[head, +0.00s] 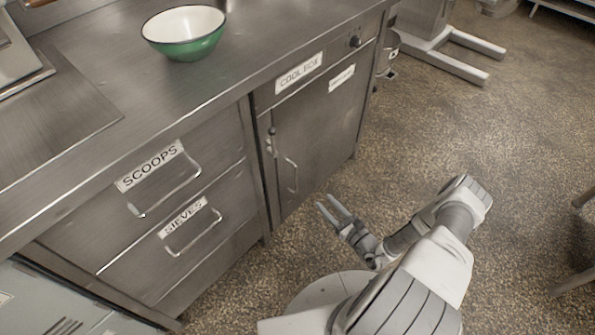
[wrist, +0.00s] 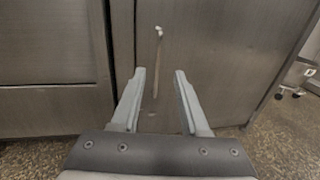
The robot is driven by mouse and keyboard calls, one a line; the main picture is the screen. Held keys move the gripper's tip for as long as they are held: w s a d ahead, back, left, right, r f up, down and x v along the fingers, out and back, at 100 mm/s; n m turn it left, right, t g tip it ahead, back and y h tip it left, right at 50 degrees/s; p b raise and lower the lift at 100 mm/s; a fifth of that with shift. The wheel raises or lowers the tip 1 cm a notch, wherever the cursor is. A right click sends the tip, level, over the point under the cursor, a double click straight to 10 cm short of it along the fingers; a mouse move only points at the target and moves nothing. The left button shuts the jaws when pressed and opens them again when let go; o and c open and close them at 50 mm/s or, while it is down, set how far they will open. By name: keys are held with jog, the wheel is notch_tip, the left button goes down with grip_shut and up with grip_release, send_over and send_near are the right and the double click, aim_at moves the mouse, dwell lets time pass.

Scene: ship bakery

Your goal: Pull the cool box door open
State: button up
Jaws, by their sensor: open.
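The cool box door (head: 320,130) is a grey metal panel under the counter, below a "COOL BOX" label (head: 299,73). It looks shut. Its upright bar handle (head: 291,174) is near the door's left edge. My gripper (head: 333,207) is open and empty, in front of the door and apart from it, low and to the right of the handle in the head view. In the wrist view, the handle (wrist: 157,62) shows ahead, between and beyond the two open fingers (wrist: 159,72). The door (wrist: 215,60) fills the view behind them.
Drawers labelled "SCOOPS" (head: 150,165) and "SIEVES" (head: 183,217) are left of the door. A green bowl (head: 187,42) stands on the steel counter (head: 110,85). The speckled floor (head: 450,130) right of the door is clear. Metal legs (head: 580,240) stand at the far right.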

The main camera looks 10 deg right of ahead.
jog(key=b+x, duration=0.4)
jog(key=x, duration=1.3)
jog(key=shift+a+r, duration=0.1)
grip_shut()
jog(key=shift+s, duration=0.1)
dwell(0.6)
